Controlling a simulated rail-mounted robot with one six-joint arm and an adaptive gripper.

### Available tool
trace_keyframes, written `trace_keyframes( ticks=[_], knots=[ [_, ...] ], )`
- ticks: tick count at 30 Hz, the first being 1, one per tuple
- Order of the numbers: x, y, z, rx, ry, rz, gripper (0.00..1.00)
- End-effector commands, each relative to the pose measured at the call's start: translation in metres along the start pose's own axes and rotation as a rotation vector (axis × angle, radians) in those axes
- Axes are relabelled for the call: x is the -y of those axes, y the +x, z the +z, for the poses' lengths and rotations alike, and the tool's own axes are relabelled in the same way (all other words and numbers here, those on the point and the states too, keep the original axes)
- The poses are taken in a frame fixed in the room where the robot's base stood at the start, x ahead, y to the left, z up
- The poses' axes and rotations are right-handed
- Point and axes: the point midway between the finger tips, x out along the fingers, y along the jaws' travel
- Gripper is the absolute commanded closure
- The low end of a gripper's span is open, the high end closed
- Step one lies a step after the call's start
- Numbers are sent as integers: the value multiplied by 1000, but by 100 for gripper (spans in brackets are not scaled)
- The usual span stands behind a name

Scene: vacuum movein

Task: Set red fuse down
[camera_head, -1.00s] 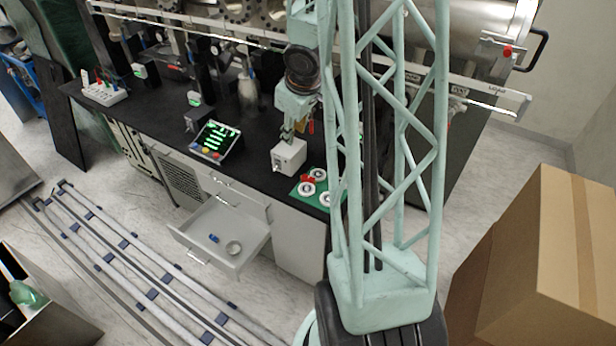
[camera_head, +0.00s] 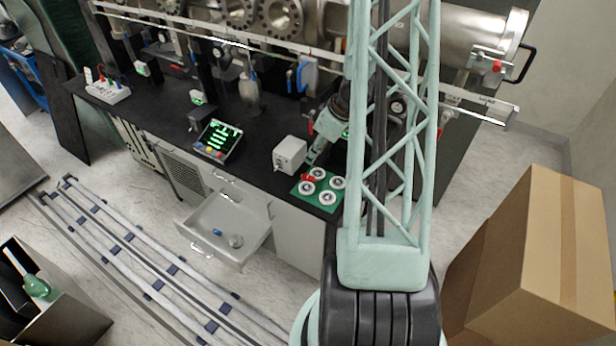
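A small red object (camera_head: 308,178), which looks like the red fuse, lies on the green board (camera_head: 302,195) at the right end of the black bench, among the white round sockets. My gripper (camera_head: 313,161) points down beside the white box, just above the far edge of the green board and a little behind the red object. Its fingertips are small and partly blurred into the background, so I cannot tell if they are open or shut, or touch the red object.
A white box (camera_head: 289,154) stands close left of my gripper. A lit control panel (camera_head: 217,139) sits further left on the black bench. An open drawer (camera_head: 226,226) juts out below. A cardboard box (camera_head: 535,262) stands at right.

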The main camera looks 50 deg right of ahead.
Motion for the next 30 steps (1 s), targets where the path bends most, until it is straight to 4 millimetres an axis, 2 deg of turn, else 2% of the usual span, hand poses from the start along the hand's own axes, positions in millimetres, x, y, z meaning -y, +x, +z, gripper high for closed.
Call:
trace_keyframes(
  ticks=[20,30],
  knots=[
    [0,7,5,-6,3,-14,72],
    [1,40,6,-6,2,-15,72]
  ],
)
